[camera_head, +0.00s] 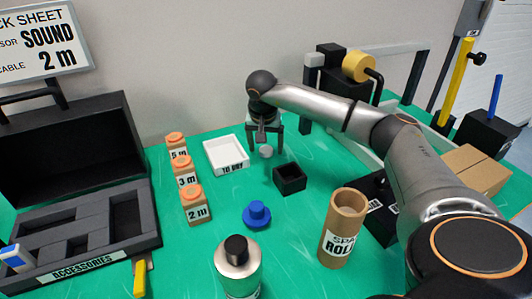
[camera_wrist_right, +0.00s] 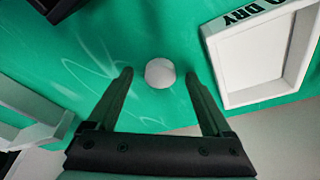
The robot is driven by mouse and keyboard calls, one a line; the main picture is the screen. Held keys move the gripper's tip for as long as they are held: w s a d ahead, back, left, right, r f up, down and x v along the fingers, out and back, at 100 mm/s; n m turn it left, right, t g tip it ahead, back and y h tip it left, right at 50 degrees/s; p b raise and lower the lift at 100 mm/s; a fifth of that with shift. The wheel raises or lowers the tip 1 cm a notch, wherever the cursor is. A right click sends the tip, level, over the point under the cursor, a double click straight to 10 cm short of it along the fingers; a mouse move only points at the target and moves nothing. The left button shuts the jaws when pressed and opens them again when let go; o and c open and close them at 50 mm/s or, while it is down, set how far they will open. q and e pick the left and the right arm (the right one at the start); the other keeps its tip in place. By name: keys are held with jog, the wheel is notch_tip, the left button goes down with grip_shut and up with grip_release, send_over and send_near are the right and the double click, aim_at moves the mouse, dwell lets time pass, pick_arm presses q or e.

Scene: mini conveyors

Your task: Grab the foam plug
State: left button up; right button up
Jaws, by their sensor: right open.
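The foam plug looks to be the small pale grey-white round piece (camera_head: 266,152) on the green table, between the white tray and the small black box. In the right wrist view it shows as a pale round shape (camera_wrist_right: 160,72) between the fingertips. My right gripper (camera_head: 266,138) is open above the plug, fingers pointing down. In the wrist view its two dark fingers (camera_wrist_right: 159,80) lie on either side of the plug with gaps on both sides. I cannot tell how much height separates them. My left gripper is not in view.
The white "TO DRY" tray (camera_head: 226,168) stands left of the plug and a black open box (camera_head: 290,187) stands nearer. Orange-topped blocks (camera_head: 194,210), a blue knob (camera_head: 257,215), a bottle (camera_head: 237,272) and a cardboard tube (camera_head: 341,232) stand nearby. A black case (camera_head: 70,150) is at left.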

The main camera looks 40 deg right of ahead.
jog(key=shift+f, duration=0.1)
grip_shut()
dwell(0.7)
